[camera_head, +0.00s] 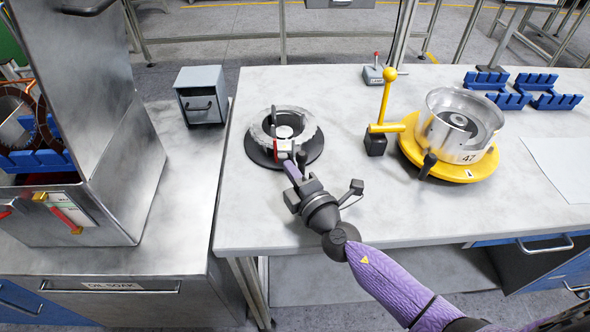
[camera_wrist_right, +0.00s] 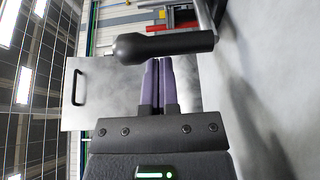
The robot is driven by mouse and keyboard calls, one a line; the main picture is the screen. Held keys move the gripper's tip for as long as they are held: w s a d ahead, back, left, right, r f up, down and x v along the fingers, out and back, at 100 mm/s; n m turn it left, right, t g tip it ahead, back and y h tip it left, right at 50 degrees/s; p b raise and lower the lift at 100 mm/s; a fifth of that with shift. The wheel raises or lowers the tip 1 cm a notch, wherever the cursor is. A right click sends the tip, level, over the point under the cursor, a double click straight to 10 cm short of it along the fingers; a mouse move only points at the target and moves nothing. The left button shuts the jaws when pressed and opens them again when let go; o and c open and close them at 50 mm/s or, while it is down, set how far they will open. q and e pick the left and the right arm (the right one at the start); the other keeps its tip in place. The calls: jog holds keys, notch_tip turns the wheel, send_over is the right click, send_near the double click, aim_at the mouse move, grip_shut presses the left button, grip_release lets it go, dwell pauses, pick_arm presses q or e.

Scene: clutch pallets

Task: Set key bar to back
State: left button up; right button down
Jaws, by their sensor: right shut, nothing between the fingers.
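A round fixture with a pale metal ring (camera_head: 311,133) and a black base (camera_head: 262,155) sits on the bench. A small red and white block (camera_head: 284,148) is at its front edge. My right gripper (camera_head: 291,168) is shut and empty at this front edge. In the right wrist view, a black handle (camera_wrist_right: 165,46) lies crosswise just beyond the purple fingertips (camera_wrist_right: 157,66); I cannot tell whether they touch. The handle joins a metal piece at upper right. I cannot tell for sure which part is the key bar. My left gripper is not in view.
Blue racks (camera_head: 537,83) and a lamp switch box (camera_head: 374,75) are behind. The bench front is mostly clear.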

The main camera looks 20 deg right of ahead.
jog(key=shift+d, duration=0.25)
